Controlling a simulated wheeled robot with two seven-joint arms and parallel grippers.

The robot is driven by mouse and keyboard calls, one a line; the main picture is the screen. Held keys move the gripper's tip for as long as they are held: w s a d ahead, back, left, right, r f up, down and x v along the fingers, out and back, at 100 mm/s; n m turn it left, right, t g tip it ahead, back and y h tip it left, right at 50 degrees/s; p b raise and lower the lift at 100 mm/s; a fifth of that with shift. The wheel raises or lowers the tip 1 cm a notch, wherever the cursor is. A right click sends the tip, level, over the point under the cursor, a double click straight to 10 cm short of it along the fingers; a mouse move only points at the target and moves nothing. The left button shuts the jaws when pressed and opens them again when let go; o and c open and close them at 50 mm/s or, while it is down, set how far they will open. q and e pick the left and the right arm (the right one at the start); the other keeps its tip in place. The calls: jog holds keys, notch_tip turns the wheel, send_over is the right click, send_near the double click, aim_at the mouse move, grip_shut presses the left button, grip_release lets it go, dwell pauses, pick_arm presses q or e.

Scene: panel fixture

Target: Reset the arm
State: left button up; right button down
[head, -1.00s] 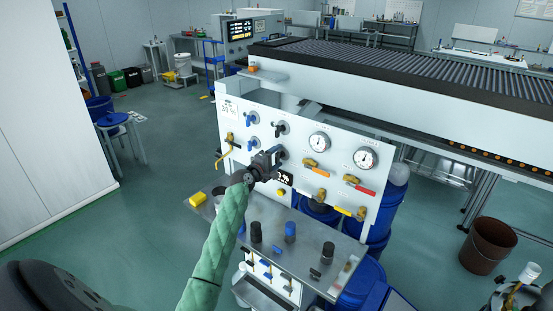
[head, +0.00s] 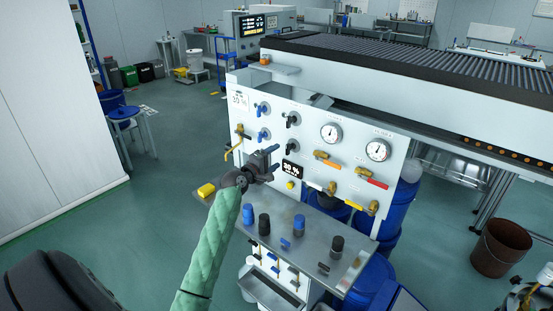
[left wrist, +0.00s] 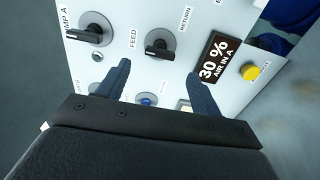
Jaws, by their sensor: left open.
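The white upright panel (head: 350,155) carries switches, gauges and valves. My left gripper (head: 276,163) is open and empty in front of the panel's lower left part. Its two dark fingers (left wrist: 160,85) show apart in the left wrist view with nothing between them. Two black knobs, the upper one (head: 293,119) and the lower one (head: 292,145), are clear of the fingers; in the left wrist view black knobs (left wrist: 160,47) lie beyond the fingertips. My right gripper is out of view.
A grey shelf (head: 325,235) with blue and black knobs juts out below the panel. Two gauges (head: 331,132) and several colored valve handles (head: 371,178) are on the panel's right. A brown bin (head: 500,248) stands at right. Floor at left is open.

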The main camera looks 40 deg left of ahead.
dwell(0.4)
